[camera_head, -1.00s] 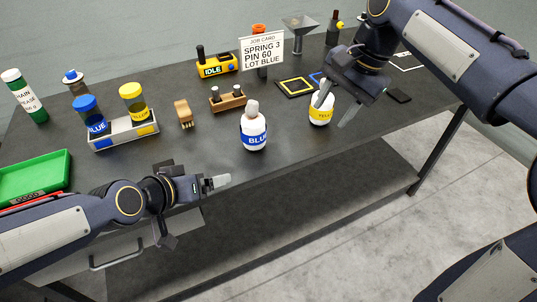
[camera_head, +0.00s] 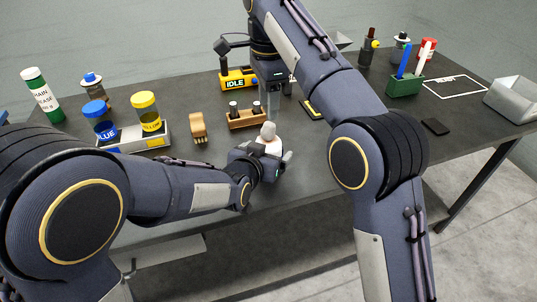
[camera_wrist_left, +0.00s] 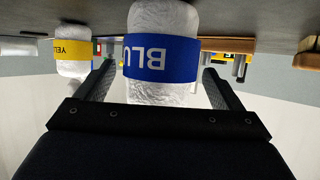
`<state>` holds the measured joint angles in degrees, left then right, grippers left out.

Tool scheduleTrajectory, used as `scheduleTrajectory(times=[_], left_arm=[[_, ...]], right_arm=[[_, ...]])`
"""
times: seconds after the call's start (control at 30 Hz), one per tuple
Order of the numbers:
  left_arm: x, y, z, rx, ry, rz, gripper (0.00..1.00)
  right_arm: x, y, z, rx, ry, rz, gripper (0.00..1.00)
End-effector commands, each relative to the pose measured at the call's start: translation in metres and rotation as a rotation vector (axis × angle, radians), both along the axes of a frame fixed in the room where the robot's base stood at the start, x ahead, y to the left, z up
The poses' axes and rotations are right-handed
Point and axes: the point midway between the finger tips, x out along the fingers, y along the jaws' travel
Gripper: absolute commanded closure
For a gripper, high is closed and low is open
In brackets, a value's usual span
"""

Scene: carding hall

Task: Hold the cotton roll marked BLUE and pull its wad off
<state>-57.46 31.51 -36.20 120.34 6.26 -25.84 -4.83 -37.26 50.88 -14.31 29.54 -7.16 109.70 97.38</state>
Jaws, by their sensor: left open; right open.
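The cotton roll marked BLUE (camera_head: 272,146) is white, with its wad (camera_head: 268,130) on top, near the table's front edge. The left wrist view shows it upside down, its blue band (camera_wrist_left: 162,60) between the fingers. My left gripper (camera_head: 281,157) is open with a finger on each side of the roll; contact is unclear. My right gripper (camera_head: 272,102) is open, pointing down above and just behind the wad. The left gripper hides the roll's lower part in the head view. The roll with the yellow band (camera_wrist_left: 72,50) shows at the left wrist view's left; my right arm hides it in the head view.
A wooden pin holder (camera_head: 246,120), a brush (camera_head: 198,128) and a tray (camera_head: 133,140) with blue-lidded and yellow-lidded jars stand left of the roll. The yellow IDLE device (camera_head: 238,80) is behind. A green pen holder (camera_head: 404,87) stands at right.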

Motion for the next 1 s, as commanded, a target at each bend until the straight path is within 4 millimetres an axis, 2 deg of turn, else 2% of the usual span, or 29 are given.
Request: scheduleTrajectory(times=[0.2,0.47,0.97,1.0], left_arm=[[0.0132,-0.0047,-0.0064,0.0,0.001,0.0,0.12],[0.0137,-0.0055,-0.0064,-0.001,0.001,-0.001,0.12],[0.0135,-0.0053,-0.0064,-0.001,0.001,-0.001,0.77],[0.0135,-0.0053,-0.0064,-0.001,0.001,-0.001,0.35]], right_arm=[[0.0001,-0.0002,0.0,0.001,0.0,0.001,0.54],[0.0001,-0.0002,-0.0001,0.001,0.0,0.001,0.54],[0.0001,-0.0003,-0.0001,0.001,0.0,0.001,0.54],[0.0001,-0.0003,-0.0001,0.001,0.0,0.001,0.54]])
